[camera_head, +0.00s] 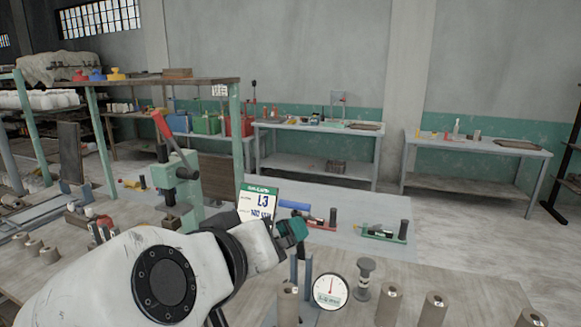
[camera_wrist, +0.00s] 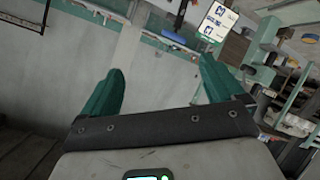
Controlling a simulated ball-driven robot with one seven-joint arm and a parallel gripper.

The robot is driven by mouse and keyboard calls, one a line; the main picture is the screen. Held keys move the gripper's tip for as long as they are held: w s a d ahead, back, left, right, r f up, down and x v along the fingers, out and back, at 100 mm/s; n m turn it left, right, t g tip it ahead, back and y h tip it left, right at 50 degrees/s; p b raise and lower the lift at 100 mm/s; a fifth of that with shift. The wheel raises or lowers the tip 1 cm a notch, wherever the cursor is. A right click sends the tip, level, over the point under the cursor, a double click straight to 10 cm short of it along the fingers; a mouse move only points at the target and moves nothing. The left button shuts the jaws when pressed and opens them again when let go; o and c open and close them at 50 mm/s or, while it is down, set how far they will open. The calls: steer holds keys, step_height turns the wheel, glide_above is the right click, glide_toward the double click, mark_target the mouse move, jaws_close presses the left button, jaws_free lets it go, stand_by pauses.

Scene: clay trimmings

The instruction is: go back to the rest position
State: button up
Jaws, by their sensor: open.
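My gripper (camera_head: 290,232) is at the middle of the head view, raised over the workbench (camera_head: 120,270). In the wrist view its two green fingers stand wide apart and my gripper (camera_wrist: 162,88) is open, with nothing between the fingers. The white arm reaches in from the lower left of the head view and hides part of the bench. A white card with a green top (camera_head: 258,203) stands just behind the gripper. I cannot tell whether they touch.
A dial gauge (camera_head: 331,290), a grey knobbed post (camera_head: 364,278) and several clay cylinders (camera_head: 388,303) stand at the front right. A green press with a red lever (camera_head: 178,175) stands left of the card. Small tool sets (camera_head: 383,233) lie behind. Side tables (camera_head: 476,146) line the wall.

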steer(key=s+d+f+g, duration=0.2)
steer(key=d+f, duration=0.5)
steer(key=f, duration=0.3)
steer(key=s+d+f+g+y+b, duration=0.1)
steer(key=s+d+f+g, duration=0.1)
steer(key=d+f, duration=0.65)
steer(key=s+d+f+g, duration=0.15)
steer(key=d+f, duration=0.35)
steer(key=f, duration=0.7)
steer(key=s+d+f+m+g+y, duration=0.1)
steer(key=s+d+f+g, duration=0.1)
steer(key=s+f, duration=0.3)
steer(key=s+d+f+m+g+y+b, duration=0.1)
steer(key=s+d+f, duration=0.4)
steer(key=s, duration=0.5)
steer(key=s+d+f+m+g+y, duration=0.1)
steer(key=s+d+f+g, duration=0.1)
steer(key=s+f, duration=0.3)
steer(key=s+d, duration=0.1)
steer(key=s, duration=0.2)
steer(key=shift+s+d+f+m+g, duration=0.2)
steer(key=shift+s+f+m+g, duration=0.1)
steer(key=shift+s+g, duration=0.05)
